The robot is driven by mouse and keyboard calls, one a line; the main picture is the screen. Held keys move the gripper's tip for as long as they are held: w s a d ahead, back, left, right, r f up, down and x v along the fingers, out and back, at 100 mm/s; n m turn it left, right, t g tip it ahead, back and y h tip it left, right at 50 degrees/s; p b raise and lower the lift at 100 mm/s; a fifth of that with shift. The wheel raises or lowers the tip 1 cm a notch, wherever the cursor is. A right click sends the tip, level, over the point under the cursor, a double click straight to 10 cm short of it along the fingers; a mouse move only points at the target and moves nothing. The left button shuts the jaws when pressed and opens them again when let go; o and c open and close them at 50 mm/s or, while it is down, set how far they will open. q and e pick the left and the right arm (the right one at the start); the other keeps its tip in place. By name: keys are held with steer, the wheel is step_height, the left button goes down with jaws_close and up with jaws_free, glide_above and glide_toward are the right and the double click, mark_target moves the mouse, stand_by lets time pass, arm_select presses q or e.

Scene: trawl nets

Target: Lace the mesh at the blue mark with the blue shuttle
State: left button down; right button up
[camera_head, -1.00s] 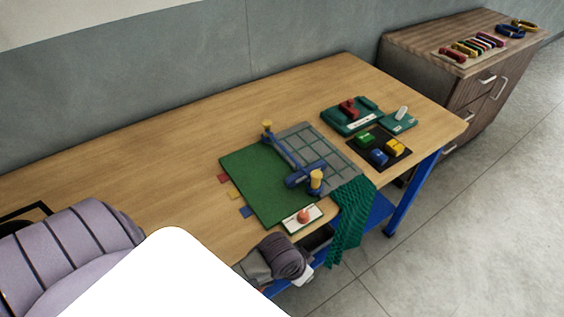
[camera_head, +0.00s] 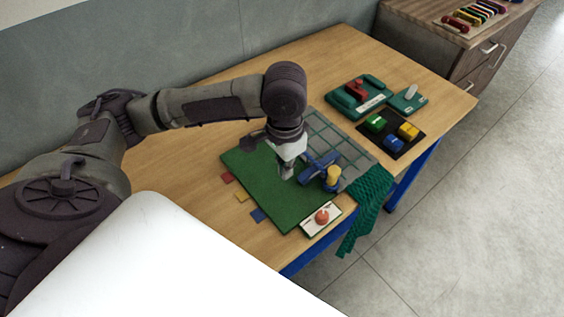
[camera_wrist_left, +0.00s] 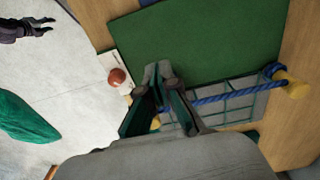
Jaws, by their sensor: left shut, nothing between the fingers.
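The blue shuttle appears to be the blue block (camera_head: 394,144) on a black mat, beside green and yellow ones. A flat blue mark (camera_head: 257,215) lies at the left edge of the green board (camera_head: 262,192). The grey mesh panel (camera_head: 352,160) lies right of the board; a blue rope bar (camera_head: 315,166) runs along their border, also in the left wrist view (camera_wrist_left: 225,95). My left gripper (camera_head: 287,175) is shut and empty above the board near the bar, partly hiding it; its fingers (camera_wrist_left: 158,75) show in the wrist view. My right gripper (camera_wrist_left: 44,25) appears open, away from the bench.
A red button (camera_head: 322,216) on a white plate sits at the front edge. Green net (camera_head: 366,200) hangs over that edge. Yellow posts (camera_head: 333,176) stand up at the bar. A green stand with a red piece (camera_head: 357,90) is behind. The bench's left rear is clear.

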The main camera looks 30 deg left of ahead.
arm_select(q)
steer(key=a, duration=0.2)
glide_above(284, 195)
steer(key=f, duration=0.6)
steer(key=shift+s+d+f, duration=0.15)
steer(key=shift+s+f, duration=0.2)
steer(key=shift+f, duration=0.05)
steer(key=f, duration=0.2)
steer(key=shift+w+f+p, duration=0.3)
steer(key=shift+w+p, duration=0.1)
steer(key=shift+w+d+r, duration=0.1)
steer(key=shift+w+d, duration=0.05)
steer(key=shift+w, duration=0.4)
steer(key=shift+w+d+r, duration=0.1)
steer(key=shift+w+d, duration=0.05)
steer(key=shift+w, duration=0.4)
steer(key=shift+w+d+f+p, duration=0.15)
steer(key=shift+w+d+p, duration=0.15)
steer(key=shift+w, duration=0.2)
steer(key=shift+a, duration=0.15)
arm_select(e)
steer(key=shift+r, duration=0.65)
steer(key=shift+d, duration=0.15)
